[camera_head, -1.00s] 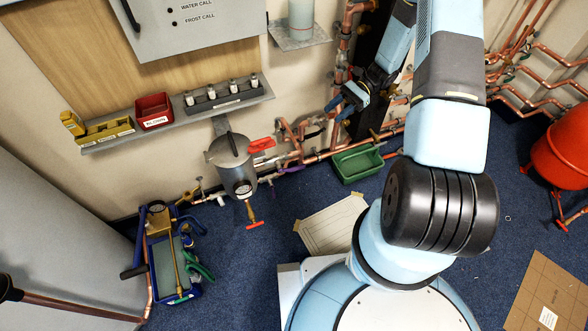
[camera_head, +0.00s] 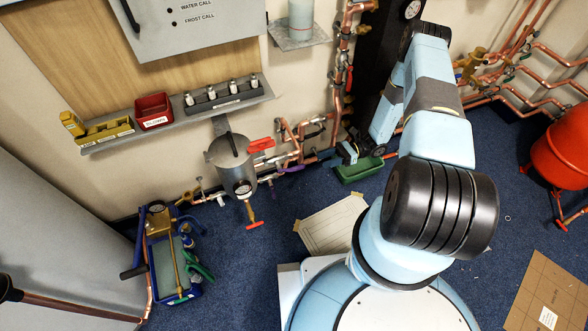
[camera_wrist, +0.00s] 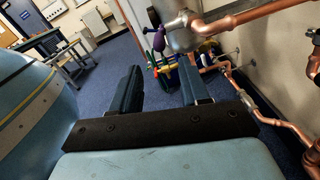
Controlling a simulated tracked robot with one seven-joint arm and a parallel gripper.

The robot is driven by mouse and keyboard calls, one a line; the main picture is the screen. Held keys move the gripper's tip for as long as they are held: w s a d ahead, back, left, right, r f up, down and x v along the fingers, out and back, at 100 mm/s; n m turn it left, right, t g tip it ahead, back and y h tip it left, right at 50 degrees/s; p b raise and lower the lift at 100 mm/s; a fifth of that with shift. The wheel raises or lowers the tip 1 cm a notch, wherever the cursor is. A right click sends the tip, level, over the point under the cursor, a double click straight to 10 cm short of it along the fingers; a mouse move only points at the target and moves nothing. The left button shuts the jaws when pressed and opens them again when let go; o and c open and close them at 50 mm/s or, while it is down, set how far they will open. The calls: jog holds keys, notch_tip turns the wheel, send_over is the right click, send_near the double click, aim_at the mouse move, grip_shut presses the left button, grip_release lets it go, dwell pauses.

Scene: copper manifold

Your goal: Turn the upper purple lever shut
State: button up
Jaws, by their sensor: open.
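A purple lever (camera_head: 292,169) shows in the head view on the low pipework, just right of the grey canister. In the wrist view a purple lever (camera_wrist: 155,38) hangs near the top middle, beside a metal vessel and beyond my fingertips. I cannot tell for certain that both are the same lever, or which is the upper one. My gripper (camera_head: 332,157) is low by the pipes, to the right of the lever in the head view, and apart from it. In the wrist view my gripper (camera_wrist: 159,70) has its two fingers spread with nothing between them.
The grey canister (camera_head: 230,165) has a red handle (camera_head: 261,145) close by. A green tray (camera_head: 360,169) stands below my gripper. Copper pipe (camera_wrist: 245,18) crosses the wrist view's upper right. A blue crate (camera_head: 172,265) stands at left. Carpet in front of the pipes is mostly open.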

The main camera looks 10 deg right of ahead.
aim_at(293, 169)
jog(key=x, duration=1.3)
jog(key=shift+a, duration=0.35)
grip_shut()
